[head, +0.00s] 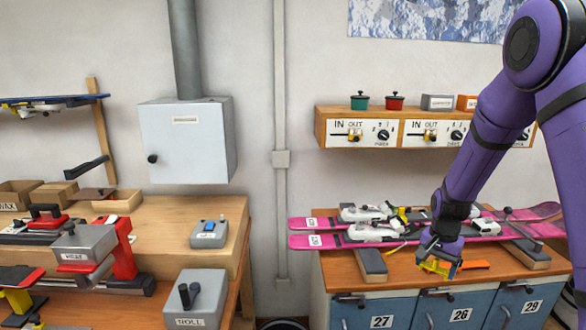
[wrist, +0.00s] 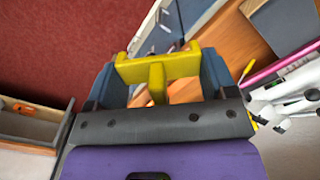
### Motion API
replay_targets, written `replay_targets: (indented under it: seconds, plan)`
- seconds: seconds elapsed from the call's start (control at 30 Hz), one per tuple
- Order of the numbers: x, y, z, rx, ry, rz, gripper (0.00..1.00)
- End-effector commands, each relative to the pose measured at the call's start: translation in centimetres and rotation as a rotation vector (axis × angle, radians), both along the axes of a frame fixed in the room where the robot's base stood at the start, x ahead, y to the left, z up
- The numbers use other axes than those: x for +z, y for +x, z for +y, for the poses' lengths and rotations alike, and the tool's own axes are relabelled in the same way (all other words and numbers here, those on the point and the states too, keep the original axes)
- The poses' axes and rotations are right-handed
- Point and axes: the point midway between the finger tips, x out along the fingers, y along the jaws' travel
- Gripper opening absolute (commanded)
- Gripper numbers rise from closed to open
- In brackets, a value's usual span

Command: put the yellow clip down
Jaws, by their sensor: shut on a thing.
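The yellow clip (wrist: 185,64) is between the two fingers of my gripper (wrist: 158,75) in the wrist view, with a finger against each end. It is a yellow bar with a short stem towards the palm. In the head view my gripper (head: 440,258) points down over the front of the right-hand wooden bench (head: 330,272), and the yellow clip (head: 437,267) shows at its fingertips. I cannot tell from the head view how far the clip is above the bench top.
Pink skis (head: 330,241) with white bindings lie across the bench behind my gripper, on dark supports (head: 370,265). An orange object (head: 475,265) lies just right of the clip. Blue numbered drawers (head: 382,314) are below the bench edge. A shelf with switch panels (head: 372,133) hangs above.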

Motion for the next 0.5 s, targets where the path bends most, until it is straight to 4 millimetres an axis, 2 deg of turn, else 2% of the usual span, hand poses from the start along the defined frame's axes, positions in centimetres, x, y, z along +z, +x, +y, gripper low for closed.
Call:
replay_targets:
  seconds: [0.03, 0.2, 0.33, 0.5]
  plan:
    - [-1.6, 0.3, 1.1, 0.097, 0.001, 0.007, 0.54]
    - [-5.7, 1.1, 4.0, 0.415, 0.005, 0.008, 0.54]
    - [-8.1, 1.3, 5.7, 0.596, 0.010, 0.007, 0.54]
    - [-9.8, 1.4, 7.0, 0.727, 0.012, 0.005, 0.54]
